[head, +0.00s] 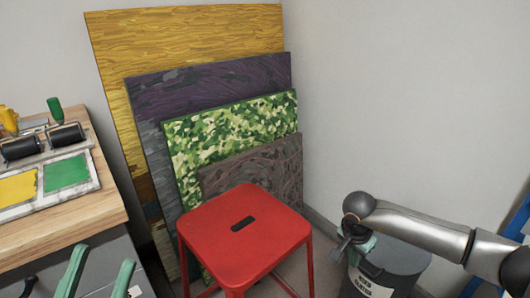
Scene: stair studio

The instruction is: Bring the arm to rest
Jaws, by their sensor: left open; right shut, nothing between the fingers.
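My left gripper (104,257) shows at the bottom left as two teal fingers, apart and with nothing between them. They are in front of the wooden workbench's grey side; the rest of that arm is out of view. My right arm (425,230) comes in from the right edge, grey and black. Its gripper (357,250) hangs at the arm's end, in front of the dark bin, right of the red stool. It is shut and empty, seen partly from the side.
A red stool (243,251) stands in the middle. Several painted panels (195,28) lean in the corner behind it. A dark bin (402,262) with a white label stands below my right arm. A workbench (103,208) at left holds paint trays (94,182) and rollers (68,136).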

